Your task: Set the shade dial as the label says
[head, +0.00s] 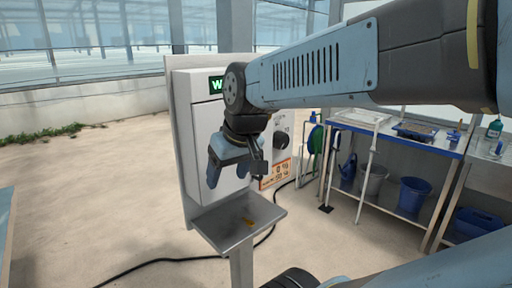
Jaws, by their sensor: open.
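A pale control box (205,125) stands on a post, with a green-lit display (216,85) showing a "W" before my arm covers the rest. A dark round dial (281,139) sits on the right part of its front; its pointer setting is too small to read. Below it is an orange and white label (281,172), partly behind my gripper; a "0 %" seems to show, the rest is unreadable. My gripper (237,172) is open and empty, pointing down in front of the box, left of and below the dial. It appears apart from the dial.
A grey shelf tray (215,222) with a small orange-brown item (248,221) juts out below the box. A black cable (165,260) crosses the floor. A bench (400,140) with buckets beneath stands to the right. The floor at left is mostly clear.

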